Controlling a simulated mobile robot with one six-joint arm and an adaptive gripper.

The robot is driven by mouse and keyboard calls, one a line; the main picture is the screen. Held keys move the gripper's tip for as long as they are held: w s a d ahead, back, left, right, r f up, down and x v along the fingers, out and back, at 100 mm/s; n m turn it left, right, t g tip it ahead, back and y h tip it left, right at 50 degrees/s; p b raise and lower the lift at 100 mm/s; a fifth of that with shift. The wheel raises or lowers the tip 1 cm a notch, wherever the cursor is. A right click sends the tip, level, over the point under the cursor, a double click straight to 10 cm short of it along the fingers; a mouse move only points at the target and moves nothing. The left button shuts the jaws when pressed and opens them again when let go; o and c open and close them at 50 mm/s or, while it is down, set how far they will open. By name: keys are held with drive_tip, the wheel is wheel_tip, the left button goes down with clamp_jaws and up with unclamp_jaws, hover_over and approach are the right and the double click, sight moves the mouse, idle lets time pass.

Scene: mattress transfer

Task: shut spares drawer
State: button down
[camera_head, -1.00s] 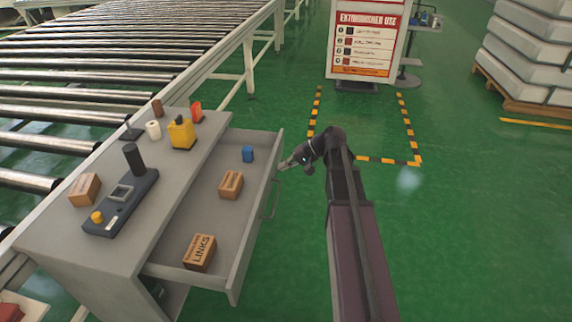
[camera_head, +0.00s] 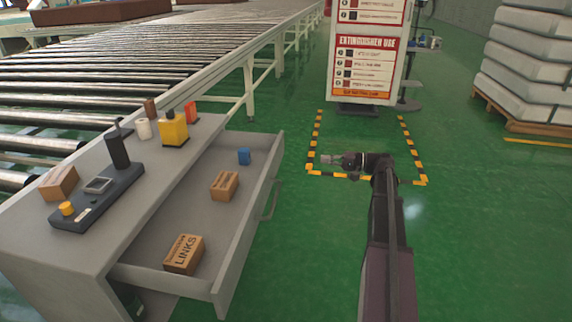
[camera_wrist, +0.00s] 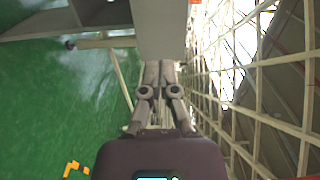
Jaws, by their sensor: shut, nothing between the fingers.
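The spares drawer (camera_head: 226,245) is pulled well out of the right side of the grey cabinet (camera_head: 180,155). Its front carries a bar handle (camera_head: 270,196). Inside lie a carton marked LINKS (camera_head: 184,255), a smaller brown box (camera_head: 224,185) and a blue item (camera_head: 244,156). My gripper (camera_head: 323,160) is off to the right of the drawer front, pointing left, with a gap between them in the head view. In the wrist view my gripper (camera_wrist: 160,66) has its fingers together and empty. A grey panel (camera_wrist: 160,30) shows beyond the fingertips.
On the cabinet top stand a dark control unit (camera_head: 98,200), a brown box (camera_head: 58,183) and a yellow item (camera_head: 173,130). A roller conveyor (camera_head: 170,55) runs behind. An extinguisher sign (camera_head: 367,65) stands at the back.

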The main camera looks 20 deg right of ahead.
sight(279, 154)
drive_tip(key=shift+d, duration=0.2)
drive_tip(key=shift+a, duration=0.1)
drive_tip(key=x, duration=1.4)
drive_tip(key=shift+r, duration=0.1)
idle(0.4)
